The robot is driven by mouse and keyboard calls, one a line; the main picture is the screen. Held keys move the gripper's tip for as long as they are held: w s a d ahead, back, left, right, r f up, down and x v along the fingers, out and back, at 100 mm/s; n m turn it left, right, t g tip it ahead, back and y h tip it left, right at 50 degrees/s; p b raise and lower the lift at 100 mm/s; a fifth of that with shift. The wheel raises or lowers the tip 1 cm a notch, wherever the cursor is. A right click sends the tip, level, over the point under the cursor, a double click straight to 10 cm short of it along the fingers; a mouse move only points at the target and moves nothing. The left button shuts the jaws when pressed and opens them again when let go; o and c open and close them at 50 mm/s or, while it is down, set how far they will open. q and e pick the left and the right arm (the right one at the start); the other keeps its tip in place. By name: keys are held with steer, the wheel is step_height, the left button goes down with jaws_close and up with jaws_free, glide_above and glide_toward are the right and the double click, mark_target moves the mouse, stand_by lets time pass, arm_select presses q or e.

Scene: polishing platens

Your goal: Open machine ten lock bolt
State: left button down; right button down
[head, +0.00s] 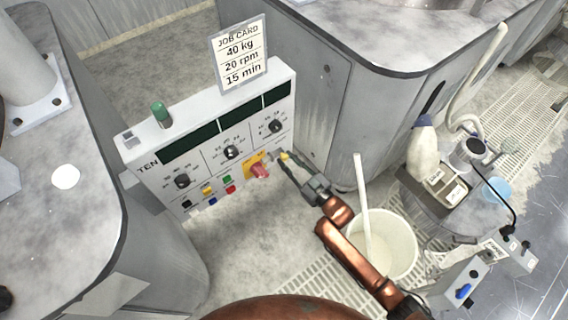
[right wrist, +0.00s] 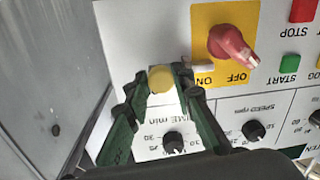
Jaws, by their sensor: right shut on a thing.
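The control box marked TEN (head: 152,168) stands tilted in the middle left of the head view. On its front is a yellow plate (head: 250,160) with a red switch handle (head: 261,171). In the right wrist view the handle (right wrist: 230,43) points toward OFF. A yellow knob (right wrist: 160,78), apparently the lock bolt's, sits between the fingertips of my right gripper (right wrist: 158,84). A short pale bar (right wrist: 203,68) lies over the plate's edge, on the knob's side. In the head view my right gripper (head: 286,160) reaches the box's right end, shut on the knob. My left gripper is out of view.
A job card (head: 240,52) stands on top of the box, beside a green lamp (head: 160,113). Dials (head: 232,152) and coloured buttons (head: 229,185) crowd the front. A white bucket (head: 398,245) with a pale stick stands right of my arm. A machine (head: 300,90) stands behind.

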steer(key=shift+w+d, duration=0.75)
steer(key=shift+d, duration=0.25)
steer(key=c, duration=1.7)
jaws_free()
steer(key=shift+d, duration=0.1)
steer(key=shift+o, duration=0.2)
steer(key=v, duration=1.2)
